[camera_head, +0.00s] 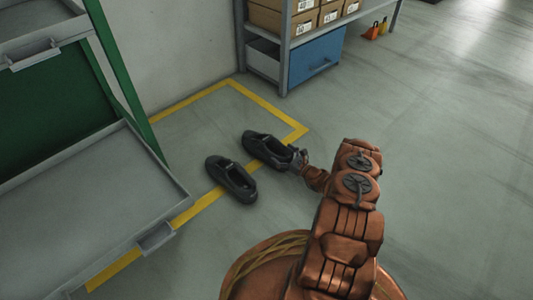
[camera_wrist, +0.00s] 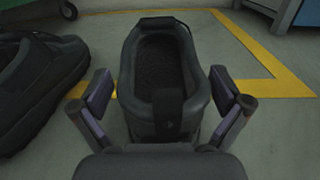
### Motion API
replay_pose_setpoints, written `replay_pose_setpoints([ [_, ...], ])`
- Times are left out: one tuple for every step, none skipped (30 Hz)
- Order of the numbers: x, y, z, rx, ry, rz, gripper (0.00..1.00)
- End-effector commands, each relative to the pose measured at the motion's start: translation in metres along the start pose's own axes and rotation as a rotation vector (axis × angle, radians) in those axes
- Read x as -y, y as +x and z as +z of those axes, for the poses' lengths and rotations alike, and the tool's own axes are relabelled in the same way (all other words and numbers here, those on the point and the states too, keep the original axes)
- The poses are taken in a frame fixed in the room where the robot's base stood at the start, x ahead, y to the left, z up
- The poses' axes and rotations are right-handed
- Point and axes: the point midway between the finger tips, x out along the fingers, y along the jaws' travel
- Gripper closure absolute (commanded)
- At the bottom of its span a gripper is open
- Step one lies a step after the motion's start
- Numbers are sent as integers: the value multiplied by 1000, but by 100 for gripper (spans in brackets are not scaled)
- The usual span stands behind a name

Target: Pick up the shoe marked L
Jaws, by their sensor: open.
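Two black shoes lie side by side on the floor by the yellow line. The right shoe (camera_head: 265,147) has my gripper (camera_head: 298,161) at its heel. In the wrist view this shoe (camera_wrist: 161,75) is in the middle, its heel towards me, with the fingers of my gripper (camera_wrist: 161,108) open on either side of the heel, apart from it. The left shoe (camera_head: 231,179) lies nearer the grey trolley; part of it shows at the left of the wrist view (camera_wrist: 38,85). I cannot read an L mark on either shoe.
A grey and green trolley (camera_head: 95,195) stands at the left. A rack with boxes (camera_head: 285,45) and a blue drawer (camera_head: 318,58) stand behind.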

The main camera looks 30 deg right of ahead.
Motion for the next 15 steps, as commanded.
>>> replay_pose_setpoints([
  [0, 3, -2, 0, 0, 1, 0],
  [0, 5, -1, 0, 0, 0, 0],
  [0, 6, -1, 0, 1, 0, 0],
  [0, 7, -1, -1, 1, -1, 0],
  [0, 7, -1, -1, 1, -1, 0],
  [0, 7, 0, -1, 1, -1, 0],
  [0, 7, 0, -1, 1, -2, 0],
  [0, 7, 0, -1, 1, -2, 0],
  [1, 7, 0, -1, 1, -2, 0],
  [1, 7, 0, -1, 1, -2, 0],
  [1, 7, 0, -1, 1, -2, 0],
  [1, 7, 0, -1, 1, -2, 4],
  [1, 7, 0, -1, 1, -2, 7],
  [1, 7, 0, -1, 1, -2, 10],
  [1, 6, 0, -1, 1, -2, 15],
])
